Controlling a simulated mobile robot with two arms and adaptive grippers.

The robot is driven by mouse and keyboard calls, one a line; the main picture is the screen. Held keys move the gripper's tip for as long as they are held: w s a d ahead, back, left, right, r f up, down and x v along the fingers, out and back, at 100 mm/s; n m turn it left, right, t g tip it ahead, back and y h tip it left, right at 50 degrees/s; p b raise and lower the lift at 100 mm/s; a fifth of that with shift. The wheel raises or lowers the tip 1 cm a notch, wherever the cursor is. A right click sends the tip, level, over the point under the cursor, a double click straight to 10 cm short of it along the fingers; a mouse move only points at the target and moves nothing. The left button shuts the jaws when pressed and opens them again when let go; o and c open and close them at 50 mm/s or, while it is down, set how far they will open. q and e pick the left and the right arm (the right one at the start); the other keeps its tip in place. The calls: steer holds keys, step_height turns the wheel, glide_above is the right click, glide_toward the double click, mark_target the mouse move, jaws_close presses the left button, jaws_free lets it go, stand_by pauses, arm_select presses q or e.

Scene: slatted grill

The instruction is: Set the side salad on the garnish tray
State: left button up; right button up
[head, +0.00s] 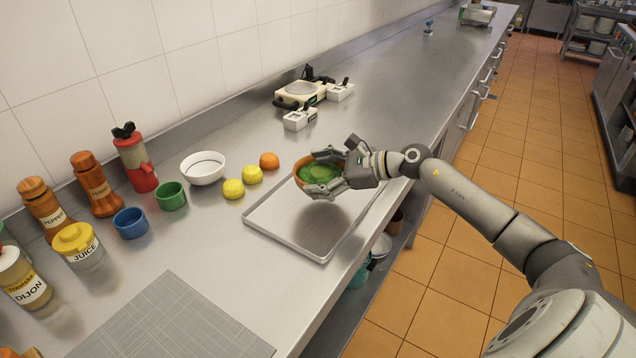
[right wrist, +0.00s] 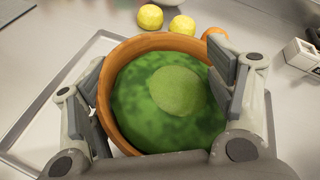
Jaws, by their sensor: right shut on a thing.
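The side salad (head: 318,174) is a brown-orange bowl filled with green. My right gripper (head: 334,176) is shut on this bowl, with fingers on opposite sides of its rim. In the right wrist view the salad bowl (right wrist: 165,95) sits between the two fingers (right wrist: 160,98). The garnish tray (head: 283,235) is a shallow grey metal tray on the counter. The bowl is over the tray's far part in the head view; whether it touches the tray I cannot tell. My left gripper is not in view.
Two lemons (head: 233,189) and an orange (head: 269,160) lie beyond the tray, near a white bowl (head: 203,168). Green (head: 172,196) and blue (head: 131,223) cups, shakers and bottles stand to the left. A slatted grey mat (head: 175,325) lies in front. The tray's near part is empty.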

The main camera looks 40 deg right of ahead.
steer(key=shift+w+f, duration=0.3)
step_height(320, 180, down, 3)
steer(key=shift+w+f+p, duration=0.1)
steer(key=shift+f+p, duration=0.1)
steer(key=shift+p, duration=0.55)
steer(key=o, duration=0.8)
steer(key=shift+f, duration=0.15)
steer(key=shift+c, duration=0.2)
steer(key=o, duration=0.5)
steer(key=shift+c, duration=0.2)
